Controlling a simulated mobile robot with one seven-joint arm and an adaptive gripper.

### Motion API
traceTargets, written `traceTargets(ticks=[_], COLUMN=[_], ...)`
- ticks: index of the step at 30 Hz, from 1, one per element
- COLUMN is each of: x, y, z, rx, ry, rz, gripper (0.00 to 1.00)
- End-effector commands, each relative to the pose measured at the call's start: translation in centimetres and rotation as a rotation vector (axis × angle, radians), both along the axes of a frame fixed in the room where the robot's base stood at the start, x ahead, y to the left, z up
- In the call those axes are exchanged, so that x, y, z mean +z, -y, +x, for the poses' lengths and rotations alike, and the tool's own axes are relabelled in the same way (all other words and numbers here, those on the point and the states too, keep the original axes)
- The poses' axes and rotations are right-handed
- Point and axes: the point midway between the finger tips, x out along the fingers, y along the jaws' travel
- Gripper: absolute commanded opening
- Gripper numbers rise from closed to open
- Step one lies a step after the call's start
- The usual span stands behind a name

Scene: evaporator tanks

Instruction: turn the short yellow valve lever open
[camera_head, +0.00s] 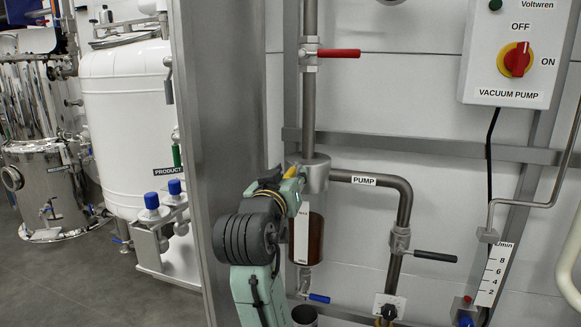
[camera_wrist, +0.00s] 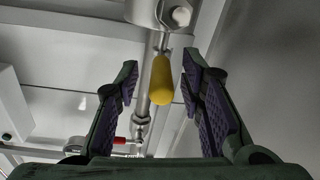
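The short yellow valve lever (camera_wrist: 161,82) shows in the wrist view, its rounded end toward the camera and its root at a metal fitting (camera_wrist: 165,12) at the top. My gripper (camera_wrist: 160,70) is open, with one finger on each side of the lever. A gap shows on both sides, narrower on the right, so the lever is not gripped. In the head view, only a small yellow part of the lever (camera_head: 290,172) shows beside my gripper (camera_head: 283,178), left of the metal pipe fitting. My arm hides the rest.
A red lever (camera_head: 338,53) is on the vertical pipe above. A black lever (camera_head: 435,256) and a blue lever (camera_head: 318,298) are lower down. A grey metal post (camera_head: 215,110) stands close left of my arm. A vacuum pump switch box (camera_head: 515,60) is at upper right.

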Motion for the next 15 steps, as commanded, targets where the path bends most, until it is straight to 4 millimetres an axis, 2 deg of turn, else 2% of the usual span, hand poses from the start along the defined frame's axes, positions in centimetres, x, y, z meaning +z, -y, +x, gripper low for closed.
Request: traceTargets(ticks=[3,6,15], x=[0.1,0.1,0.0], y=[0.3,0.4,0.5], z=[1.4,2.1,2.3], rx=[0.000,0.002,0.002], ry=[-0.004,-0.001,0.000], rz=[-0.001,-0.001,0.000], gripper=[0.35,0.35,0.35])
